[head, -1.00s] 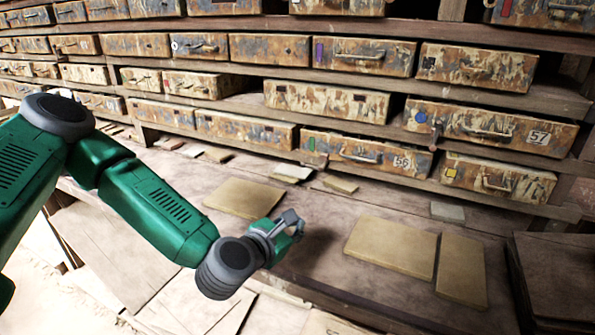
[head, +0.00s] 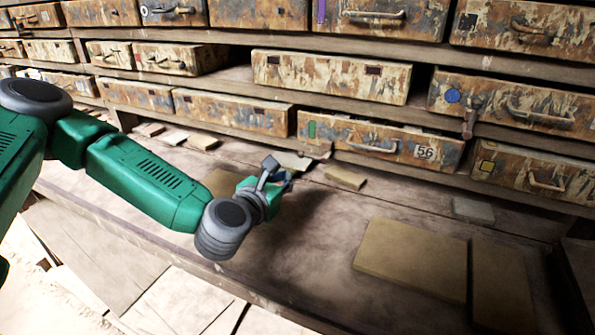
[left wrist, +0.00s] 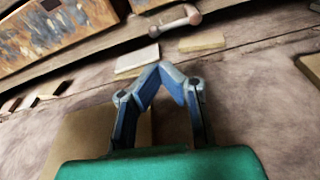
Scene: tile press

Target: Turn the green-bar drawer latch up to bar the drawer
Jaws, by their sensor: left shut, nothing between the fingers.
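The green-bar drawer (head: 350,135), marked with a green bar and the number 56, sits in the lowest row, closed or nearly so. A small brown latch (head: 316,153) lies roughly sideways on the shelf edge below the green bar. In the left wrist view, a latch with a rounded knob (left wrist: 178,20) shows at the top, also lying roughly sideways. My left gripper (head: 277,170) is shut and empty, over the bench in front of and left of the latch. Its fingertips meet in the left wrist view (left wrist: 160,68), apart from the latch. My right gripper is not in view.
A blue-dot drawer (head: 515,108) has an upright latch (head: 470,118) at its left. Flat tan tiles (head: 410,260) lie on the bench at right; another (left wrist: 75,145) lies below my gripper. Small pieces (head: 345,177) lie near the shelf. The middle bench is clear.

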